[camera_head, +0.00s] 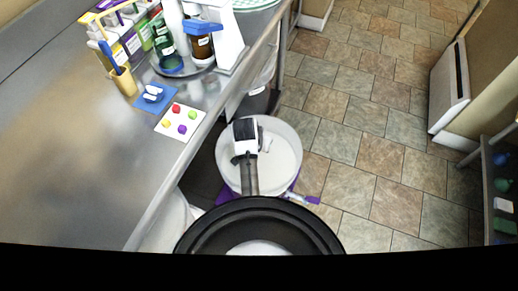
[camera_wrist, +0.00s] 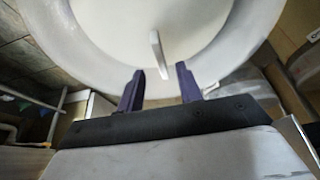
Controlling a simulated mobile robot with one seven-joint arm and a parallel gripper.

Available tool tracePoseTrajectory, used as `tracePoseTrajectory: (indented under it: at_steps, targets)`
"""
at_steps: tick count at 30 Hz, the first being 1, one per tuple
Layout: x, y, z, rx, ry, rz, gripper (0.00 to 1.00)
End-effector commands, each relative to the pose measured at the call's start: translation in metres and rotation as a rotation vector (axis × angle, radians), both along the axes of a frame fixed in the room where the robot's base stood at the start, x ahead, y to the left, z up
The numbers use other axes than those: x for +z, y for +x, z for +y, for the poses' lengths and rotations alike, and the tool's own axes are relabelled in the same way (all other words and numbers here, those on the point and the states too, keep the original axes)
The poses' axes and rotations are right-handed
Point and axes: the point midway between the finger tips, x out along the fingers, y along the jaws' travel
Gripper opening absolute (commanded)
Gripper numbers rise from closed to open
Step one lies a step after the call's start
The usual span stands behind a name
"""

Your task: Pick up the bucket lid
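The round white bucket lid (camera_head: 284,158) sits on a white bucket on the floor beside the bench. A thin upright white handle (camera_wrist: 157,52) stands on the lid in the wrist view. My gripper (camera_head: 262,147) is over the lid in the head view, close to the handle. In the wrist view my gripper (camera_wrist: 160,69) is open, its two dark purple fingers apart. The near end of the handle appears between the fingertips, with a gap on each side. I cannot tell whether anything touches. The bucket's body is mostly hidden under the lid.
A metal bench (camera_head: 80,170) runs along the left, its edge close to the bucket. It carries a card with coloured dots (camera_head: 181,121), a blue mat (camera_head: 153,98) and bottles. A purple item (camera_head: 302,197) lies by the bucket. Tiled floor (camera_head: 360,140) is clear to the right.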

Motion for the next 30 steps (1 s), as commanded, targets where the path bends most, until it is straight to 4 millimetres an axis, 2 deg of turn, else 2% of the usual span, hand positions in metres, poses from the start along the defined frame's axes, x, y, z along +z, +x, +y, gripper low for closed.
tracePoseTrajectory:
  at_steps: [7,15,16,24,30]
  targets:
    - [-0.029,0.01,-0.003,0.0,0.001,0.002,0.35]
    - [-0.033,0.012,-0.004,0.0,0.0,0.0,0.35]
    - [-0.033,0.012,-0.004,0.0,0.0,0.0,0.34]
    - [-0.033,0.012,-0.004,0.0,0.0,0.0,0.0]
    - [-0.032,0.012,-0.004,0.0,0.0,-0.001,0.0]
